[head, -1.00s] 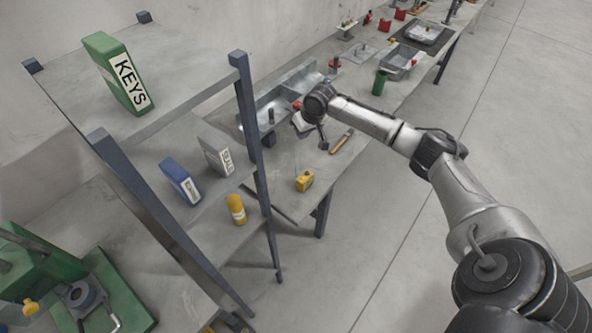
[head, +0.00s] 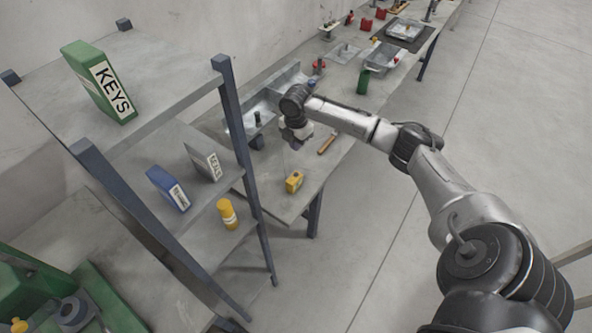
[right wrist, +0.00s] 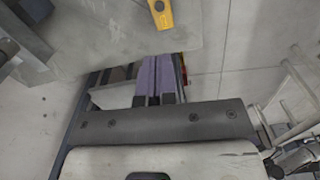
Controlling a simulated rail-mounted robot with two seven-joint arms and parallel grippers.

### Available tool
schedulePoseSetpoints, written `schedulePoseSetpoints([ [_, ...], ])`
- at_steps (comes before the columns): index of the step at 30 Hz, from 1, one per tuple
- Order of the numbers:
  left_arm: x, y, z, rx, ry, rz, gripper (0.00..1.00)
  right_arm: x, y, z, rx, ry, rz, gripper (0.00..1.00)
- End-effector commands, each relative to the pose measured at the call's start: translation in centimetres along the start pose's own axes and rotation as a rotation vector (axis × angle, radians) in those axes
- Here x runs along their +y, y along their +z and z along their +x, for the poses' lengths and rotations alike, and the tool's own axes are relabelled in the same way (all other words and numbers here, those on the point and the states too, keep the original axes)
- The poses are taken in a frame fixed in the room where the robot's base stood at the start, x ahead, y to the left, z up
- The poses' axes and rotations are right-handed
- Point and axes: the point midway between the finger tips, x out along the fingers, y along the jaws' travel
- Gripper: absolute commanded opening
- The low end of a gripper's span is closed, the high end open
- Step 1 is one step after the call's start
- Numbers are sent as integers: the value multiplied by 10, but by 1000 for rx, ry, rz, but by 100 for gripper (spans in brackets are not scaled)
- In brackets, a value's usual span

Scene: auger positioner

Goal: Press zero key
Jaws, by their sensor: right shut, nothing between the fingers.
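No zero key can be made out in either view. A small yellow device (head: 294,182) sits near the front corner of the grey workbench; its yellow end also shows at the top of the right wrist view (right wrist: 160,13). My right gripper (head: 296,144) hangs over the bench behind the yellow device, apart from it. In the right wrist view its purple-grey fingers (right wrist: 153,82) are together with nothing between them. My left gripper is not in view.
A brown-handled tool (head: 328,143) lies right of my right gripper. A grey metal tray (head: 240,124) is behind it, and a green cup (head: 363,82) stands farther along. A shelf rack with a green KEYS binder (head: 100,82) rises at left.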

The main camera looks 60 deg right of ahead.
Motion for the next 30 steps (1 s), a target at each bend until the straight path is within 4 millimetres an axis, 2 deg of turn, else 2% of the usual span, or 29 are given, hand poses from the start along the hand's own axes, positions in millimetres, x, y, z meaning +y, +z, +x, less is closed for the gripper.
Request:
schedulePoseSetpoints([
  [6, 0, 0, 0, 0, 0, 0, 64, 0, 0, 0, 0, 1, -80, 0],
  [20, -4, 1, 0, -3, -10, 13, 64, 0, 0, 4, 1, 1, -86, 0],
  [23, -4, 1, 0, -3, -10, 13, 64, 0, -1, 13, 2, 1, -86, 0],
  [30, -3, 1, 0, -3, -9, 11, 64, 0, -1, 55, 3, -2, -85, 0],
])
